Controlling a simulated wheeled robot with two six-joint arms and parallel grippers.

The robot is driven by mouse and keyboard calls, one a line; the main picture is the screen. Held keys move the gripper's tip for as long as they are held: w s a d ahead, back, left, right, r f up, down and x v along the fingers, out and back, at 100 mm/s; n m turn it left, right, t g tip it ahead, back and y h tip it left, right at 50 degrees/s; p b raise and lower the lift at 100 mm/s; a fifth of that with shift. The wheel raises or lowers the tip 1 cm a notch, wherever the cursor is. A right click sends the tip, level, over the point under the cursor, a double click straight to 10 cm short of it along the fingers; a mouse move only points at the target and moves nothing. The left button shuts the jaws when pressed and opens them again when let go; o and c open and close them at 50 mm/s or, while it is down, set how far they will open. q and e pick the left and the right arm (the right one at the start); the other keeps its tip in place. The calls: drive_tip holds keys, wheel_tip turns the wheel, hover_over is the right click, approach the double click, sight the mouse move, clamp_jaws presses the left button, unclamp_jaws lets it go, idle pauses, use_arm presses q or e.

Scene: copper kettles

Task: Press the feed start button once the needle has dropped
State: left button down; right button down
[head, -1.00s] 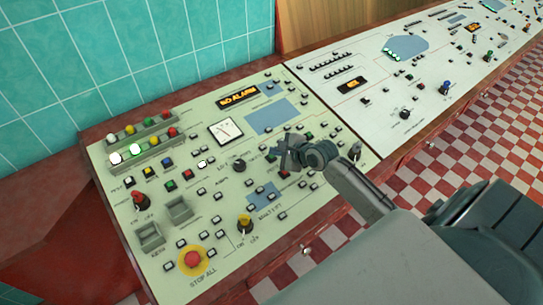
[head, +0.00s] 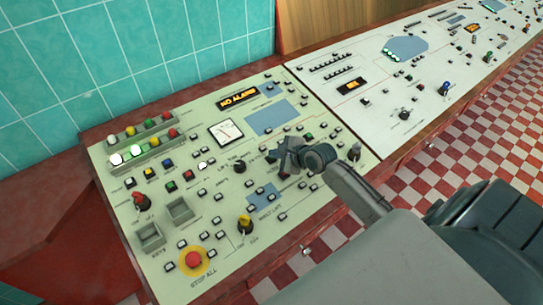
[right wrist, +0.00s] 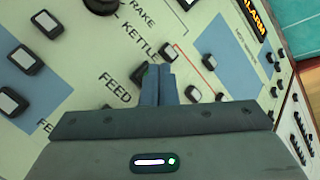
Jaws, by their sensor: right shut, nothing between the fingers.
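The sloped cream panel (head: 110,205) carries a white needle gauge (head: 226,131); its needle is too fine to read surely. My right gripper (head: 283,157) is shut and empty over the middle right of this panel. In the right wrist view its closed fingertips (right wrist: 158,72) point at the panel beside the printed FEED label (right wrist: 117,88). A dark button with a hint of green (right wrist: 140,73) shows just left of the fingertips, partly hidden by them. I cannot tell whether the fingers touch it. My left gripper is out of view.
An amber display reading NO ALARM (head: 238,97) is lit above the gauge. A red STOP ALL button (head: 193,259) on a yellow base is at the front left. Several small buttons and knobs crowd the panel. A second white panel (head: 440,70) continues to the right.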

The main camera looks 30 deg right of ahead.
drive_tip(key=shift+w+f, duration=0.1)
drive_tip(key=shift+f, duration=0.3)
idle(0.8)
drive_tip(key=shift+s+r+p, duration=0.2)
drive_tip(key=shift+r+p, duration=0.55)
drive_tip(key=shift+p, duration=0.6)
drive_tip(key=r+p, duration=0.2)
drive_tip(key=p, duration=0.1)
drive_tip(key=s+r+p, duration=0.1)
drive_tip(key=r+p, duration=0.2)
drive_tip(key=shift+p, duration=0.35)
drive_tip(key=shift+f, duration=0.1)
